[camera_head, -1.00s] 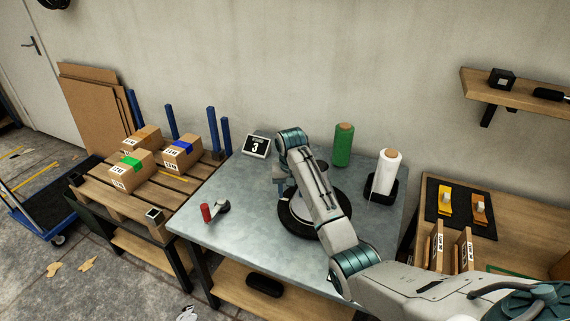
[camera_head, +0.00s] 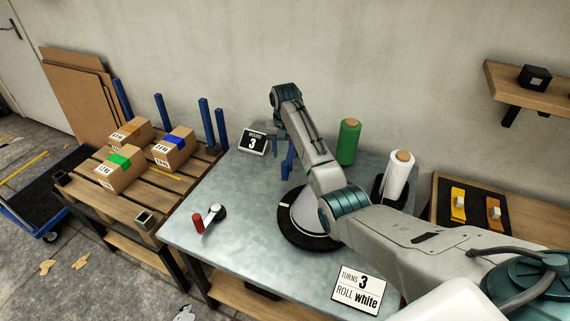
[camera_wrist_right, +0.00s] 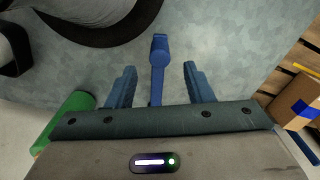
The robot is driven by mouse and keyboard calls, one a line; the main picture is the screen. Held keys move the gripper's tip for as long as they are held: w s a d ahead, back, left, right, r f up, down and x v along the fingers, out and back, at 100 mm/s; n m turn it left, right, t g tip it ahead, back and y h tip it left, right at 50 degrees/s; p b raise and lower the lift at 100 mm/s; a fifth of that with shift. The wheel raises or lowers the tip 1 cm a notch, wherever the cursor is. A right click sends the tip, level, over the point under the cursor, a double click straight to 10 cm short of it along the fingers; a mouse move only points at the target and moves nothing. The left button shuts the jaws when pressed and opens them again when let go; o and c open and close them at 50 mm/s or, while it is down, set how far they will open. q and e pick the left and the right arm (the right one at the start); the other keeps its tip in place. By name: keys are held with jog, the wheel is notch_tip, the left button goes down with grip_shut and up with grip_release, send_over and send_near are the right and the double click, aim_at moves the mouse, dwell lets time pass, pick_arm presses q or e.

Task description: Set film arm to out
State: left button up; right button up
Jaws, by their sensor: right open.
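The lever (camera_wrist_right: 158,60) also shows in the right wrist view, between and slightly beyond the two fingers. My right gripper (camera_head: 279,138) is open and points down over the back of the table near the lever. In the right wrist view the fingers of my right gripper (camera_wrist_right: 159,68) are spread on both sides of the lever, with gaps visible. The turntable (camera_head: 285,232) has a black ring and is half hidden by my arm. My left gripper is not in view.
A green roll (camera_head: 348,142) and a white roll (camera_head: 399,175) stand at the back right. A display reading 3 (camera_head: 253,142) stands at the back left. A red-handled crank (camera_head: 198,220) is at the left. A card reads "TURNS 3 ROLL white" (camera_head: 357,290). Boxes sit on a pallet (camera_head: 130,205).

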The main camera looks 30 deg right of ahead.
aim_at(285, 163)
notch_tip(285, 163, down, 5)
jog(key=shift+f+p, duration=0.1)
jog(key=shift+p, duration=0.3)
notch_tip(285, 163, down, 3)
jog(key=shift+r, duration=0.15)
jog(key=shift+w, duration=0.1)
jog(key=shift+c, duration=0.5)
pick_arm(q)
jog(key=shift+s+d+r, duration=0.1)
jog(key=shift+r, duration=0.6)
pick_arm(e)
grip_shut()
